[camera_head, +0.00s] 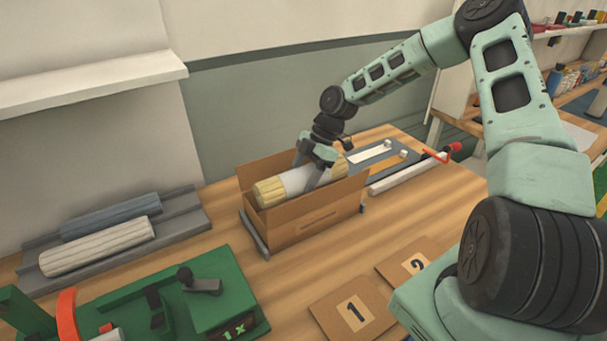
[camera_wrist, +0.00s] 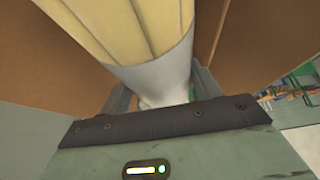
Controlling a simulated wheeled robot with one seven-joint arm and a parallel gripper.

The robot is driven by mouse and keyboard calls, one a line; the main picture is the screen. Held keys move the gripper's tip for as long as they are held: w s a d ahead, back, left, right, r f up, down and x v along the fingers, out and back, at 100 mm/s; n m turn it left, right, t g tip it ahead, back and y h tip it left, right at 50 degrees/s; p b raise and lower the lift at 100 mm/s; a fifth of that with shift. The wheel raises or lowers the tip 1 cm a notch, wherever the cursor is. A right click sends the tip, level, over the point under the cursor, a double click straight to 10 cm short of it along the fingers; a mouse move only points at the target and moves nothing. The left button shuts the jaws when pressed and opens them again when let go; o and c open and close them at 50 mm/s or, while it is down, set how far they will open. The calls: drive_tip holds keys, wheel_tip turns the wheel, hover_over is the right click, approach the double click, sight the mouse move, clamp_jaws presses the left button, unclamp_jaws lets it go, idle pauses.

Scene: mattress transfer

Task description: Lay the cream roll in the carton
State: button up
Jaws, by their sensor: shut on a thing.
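The cream roll (camera_head: 272,192) has pale yellow ends and a white band around its middle. It lies lengthwise within the open carton (camera_head: 318,220), its upper side level with or a little above the rim. My gripper (camera_head: 320,172) reaches down into the carton and is shut on the roll at the white band. In the wrist view the roll (camera_wrist: 125,28) runs up between the fingers of my gripper (camera_wrist: 160,90), with brown carton walls (camera_wrist: 60,70) on both sides. I cannot tell whether the roll touches the carton floor.
A grey rack (camera_head: 180,212) at the left holds a white roll (camera_head: 97,246) and a blue-grey roll (camera_head: 110,215). A green fixture (camera_head: 225,300) stands in front. A red-handled tool (camera_head: 436,155) is behind right.

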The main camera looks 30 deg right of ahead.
drive_tip(key=shift+f+b, duration=2.85)
drive_tip(key=shift+f, duration=2.1)
drive_tip(key=o, duration=1.3)
drive_tip(key=shift+r, duration=0.1)
drive_tip(key=b+v, duration=0.1)
drive_tip(key=v, duration=1.6)
drive_tip(key=shift+d+r+b, duration=0.1)
drive_tip(key=shift+d+b, duration=0.1)
drive_tip(key=shift+b, duration=0.2)
